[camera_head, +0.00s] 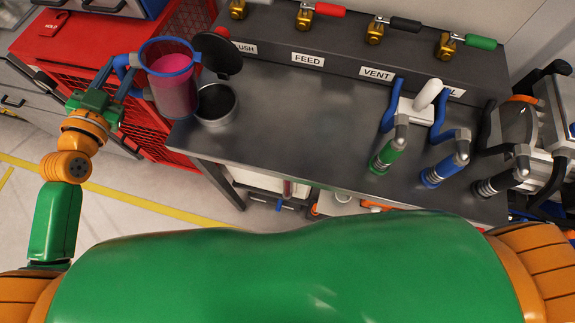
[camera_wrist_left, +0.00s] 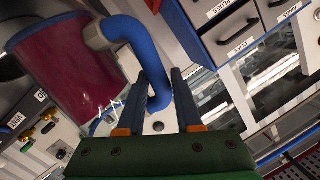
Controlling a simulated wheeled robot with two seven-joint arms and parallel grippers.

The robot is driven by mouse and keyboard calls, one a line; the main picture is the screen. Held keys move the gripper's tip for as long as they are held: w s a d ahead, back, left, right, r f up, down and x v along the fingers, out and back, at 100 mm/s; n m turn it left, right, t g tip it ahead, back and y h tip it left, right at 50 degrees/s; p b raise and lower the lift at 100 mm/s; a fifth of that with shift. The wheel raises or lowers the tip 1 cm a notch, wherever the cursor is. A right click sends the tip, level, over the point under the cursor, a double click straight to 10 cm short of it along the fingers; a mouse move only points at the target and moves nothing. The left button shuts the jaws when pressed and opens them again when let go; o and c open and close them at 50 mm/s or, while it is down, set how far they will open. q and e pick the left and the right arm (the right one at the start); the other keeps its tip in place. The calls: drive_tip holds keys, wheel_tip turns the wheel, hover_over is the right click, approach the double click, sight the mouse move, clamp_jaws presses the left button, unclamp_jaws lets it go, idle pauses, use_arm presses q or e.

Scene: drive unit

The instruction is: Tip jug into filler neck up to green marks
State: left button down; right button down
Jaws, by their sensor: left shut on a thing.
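A clear jug (camera_head: 174,90) with a blue rim and handle holds pink liquid. It looks close to upright, at the left end of the grey bench. My left gripper (camera_head: 121,78) is shut on the jug's blue handle. The left wrist view shows the handle (camera_wrist_left: 138,40) between the gripper's fingers (camera_wrist_left: 160,88) and the jug (camera_wrist_left: 68,68) beyond. The round metal filler neck (camera_head: 215,104) stands just right of the jug, its black lid (camera_head: 218,54) swung open and its mouth dark. I cannot make out any green marks. My right gripper is out of view.
The grey bench (camera_head: 290,120) is clear in its middle. Valves with coloured handles line the panel (camera_head: 340,50) behind. Green, blue and black hose fittings (camera_head: 445,170) are at right. A red cabinet (camera_head: 75,50) stands left, near my left arm.

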use_arm(q)
drive_tip(key=shift+a+f, duration=0.1)
drive_tip(key=shift+f, duration=0.1)
drive_tip(key=shift+a+b, duration=0.3)
drive_tip(key=shift+b, duration=0.05)
drive_tip(key=shift+r+p, duration=0.2)
drive_tip(key=shift+p, duration=0.2)
drive_tip(key=shift+d+m+p, duration=0.3)
drive_tip(key=shift+m+p, duration=0.2)
drive_tip(key=shift+p, duration=0.1)
drive_tip(key=shift+a+f, duration=0.15)
drive_tip(key=shift+a, duration=0.05)
drive_tip(key=shift+d+r+p, duration=0.1)
drive_tip(key=shift+r+p, duration=0.2)
drive_tip(key=shift+p, duration=0.05)
drive_tip(key=shift+d+m+g+p, duration=0.25)
drive_tip(key=shift+m+g+p, duration=0.05)
drive_tip(key=shift+m, duration=0.2)
